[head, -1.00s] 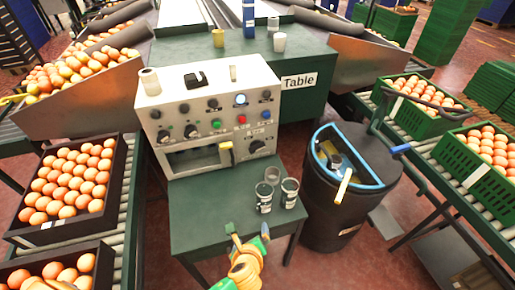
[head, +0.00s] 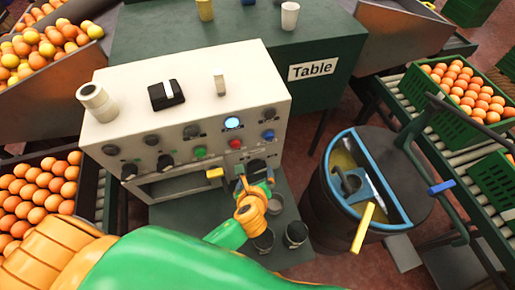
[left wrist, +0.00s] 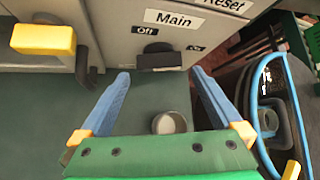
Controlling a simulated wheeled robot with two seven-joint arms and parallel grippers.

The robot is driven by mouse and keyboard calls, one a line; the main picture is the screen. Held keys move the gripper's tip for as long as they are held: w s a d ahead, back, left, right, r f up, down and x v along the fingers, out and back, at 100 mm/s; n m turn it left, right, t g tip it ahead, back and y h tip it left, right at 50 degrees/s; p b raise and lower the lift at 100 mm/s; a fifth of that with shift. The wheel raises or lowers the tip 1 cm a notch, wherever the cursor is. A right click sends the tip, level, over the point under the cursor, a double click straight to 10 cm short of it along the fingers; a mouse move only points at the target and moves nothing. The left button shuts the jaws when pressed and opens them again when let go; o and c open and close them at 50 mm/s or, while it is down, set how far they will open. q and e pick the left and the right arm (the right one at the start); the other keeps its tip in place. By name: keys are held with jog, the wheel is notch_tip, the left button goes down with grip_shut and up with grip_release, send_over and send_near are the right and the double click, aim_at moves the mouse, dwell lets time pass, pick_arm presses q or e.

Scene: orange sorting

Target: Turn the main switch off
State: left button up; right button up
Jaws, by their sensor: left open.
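The control box (head: 190,90) stands on a green table. In the left wrist view, its main switch is a black knob (left wrist: 158,60) under the "Main" label (left wrist: 172,19), with "Off" to the left and "On" to the right. I cannot tell which way it is set. My left gripper (head: 255,181) is in front of the box's lower right. In the left wrist view the left gripper (left wrist: 160,77) is open, its blue fingers apart on either side of the knob, short of it and with nothing between them. My right gripper is not in view.
A yellow handle (left wrist: 42,38) sticks out left of the switch. Cups (head: 295,233) stand on the table below my gripper; one cup (left wrist: 168,123) shows between the fingers. A dark bin with a blue rim (head: 326,170) stands to the right.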

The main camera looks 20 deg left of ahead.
aim_at(256, 171)
pick_arm(q)
jog(key=b+x, duration=0.2)
jog(key=x, duration=0.3)
jog(key=shift+s+f, duration=0.1)
jog(key=shift+f, duration=0.2)
jog(key=shift+w+a+f, duration=0.1)
jog(key=shift+w, duration=0.2)
jog(key=shift+s, duration=0.15)
jog(key=c, duration=1.1)
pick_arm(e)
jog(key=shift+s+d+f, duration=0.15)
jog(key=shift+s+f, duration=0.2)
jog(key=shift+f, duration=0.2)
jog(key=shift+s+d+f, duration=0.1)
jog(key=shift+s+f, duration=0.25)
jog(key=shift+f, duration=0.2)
